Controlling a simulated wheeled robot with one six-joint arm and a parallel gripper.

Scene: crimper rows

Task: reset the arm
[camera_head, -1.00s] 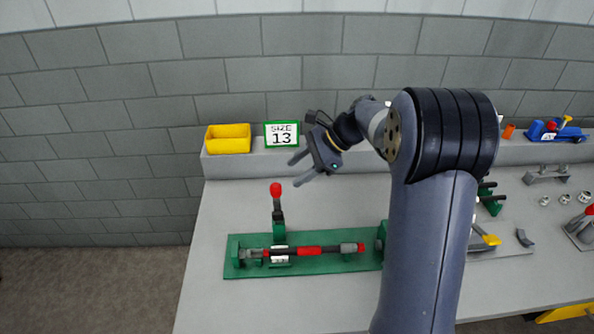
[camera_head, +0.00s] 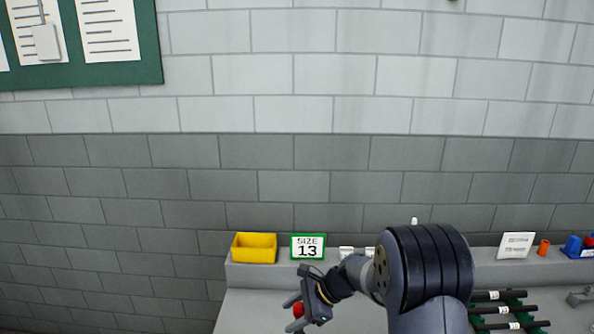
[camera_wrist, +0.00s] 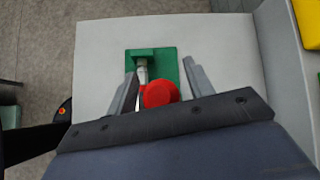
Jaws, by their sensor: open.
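My gripper (camera_head: 293,313) is low in the head view, left of my arm's large joint, with its fingers apart. In the wrist view, its two fingers (camera_wrist: 162,88) are spread with a gap between them. A red knob (camera_wrist: 160,94) shows in that gap, over a green base plate (camera_wrist: 166,60) on the grey bench. The red knob also shows by the fingers in the head view (camera_head: 298,310). I cannot tell how far below the fingers it lies. No finger is seen closed on it.
A yellow bin (camera_head: 254,248) and a "SIZE 13" sign (camera_head: 308,247) stand on the back ledge. Dark rods on a green rack (camera_head: 505,310), a white card (camera_head: 516,246) and an orange cup (camera_head: 543,247) are at right. A brick wall rises behind.

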